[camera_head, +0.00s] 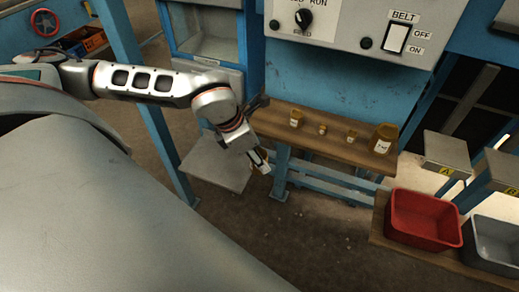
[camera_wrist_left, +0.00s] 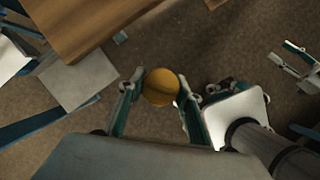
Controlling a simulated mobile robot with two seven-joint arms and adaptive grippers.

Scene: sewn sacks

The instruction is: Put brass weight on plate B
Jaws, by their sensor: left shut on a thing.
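My left gripper (camera_head: 261,163) hangs in front of the left end of the wooden shelf. It is shut on a round brass weight (camera_wrist_left: 161,88), which sits between its two fingers in the left wrist view, clear of the floor. In the head view the fingers mostly hide this weight. Plate B (camera_head: 507,171) is a grey metal plate at the right edge, partly cut off, with a yellow B label. Plate A (camera_head: 446,150) stands to its left, and both look empty. My right gripper (camera_wrist_left: 291,62) shows at the right of the left wrist view, its fingers apart and empty.
The wooden shelf (camera_head: 330,147) holds several brass weights, the largest (camera_head: 383,138) at its right end. A red bin (camera_head: 424,219) and a grey bin (camera_head: 492,245) stand below the plates. A blue machine with a belt switch (camera_head: 396,38) rises behind the shelf.

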